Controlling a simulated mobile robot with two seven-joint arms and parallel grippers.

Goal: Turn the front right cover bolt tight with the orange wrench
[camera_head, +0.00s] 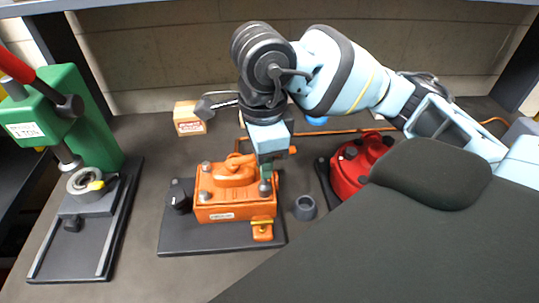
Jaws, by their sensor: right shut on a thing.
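The orange motor (228,208) stands on a dark base plate (200,247) in the middle of the bench, with grey bolts on its cover. The front right cover bolt (265,188) shows just below my right gripper (267,168). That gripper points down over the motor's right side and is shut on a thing. Orange pieces, which look like the orange wrench (293,149), show beside the fingers. Most of the wrench is hidden by the gripper, and I cannot tell whether it touches the bolt. My left gripper is not in view.
A green press (95,120) with a red lever stands at the left. A red motor (360,165) is to the right, and a dark grey cup (305,208) stands between the motors. A small box (188,118) and an orange cable (345,131) lie behind.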

